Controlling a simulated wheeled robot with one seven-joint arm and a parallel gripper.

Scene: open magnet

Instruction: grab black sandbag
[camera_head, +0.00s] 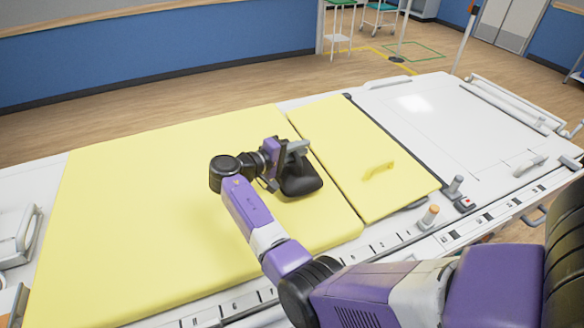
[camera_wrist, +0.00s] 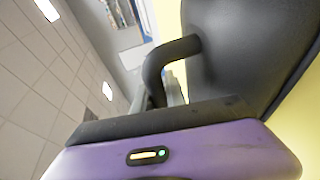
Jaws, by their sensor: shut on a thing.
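The black sandbag (camera_head: 302,182) rests on the yellow mattress (camera_head: 130,200), close to the seam with the smaller yellow pad. My gripper (camera_head: 291,150) is at the sandbag's upper left side, with its fingers around the top. In the wrist view the sandbag (camera_wrist: 225,45) fills the upper right as a dark surface, and its curved black handle (camera_wrist: 172,62) reaches down beside the gripper. The gripper is shut on the sandbag, seemingly at the handle. The fingertips are mostly hidden in the wrist view.
The smaller yellow pad (camera_head: 350,145) with a yellow handle (camera_head: 378,169) lies to the right. A bare white table section (camera_head: 430,115) is beyond it. Knobs (camera_head: 430,216) stand on the front rail. The mattress left of the gripper is clear.

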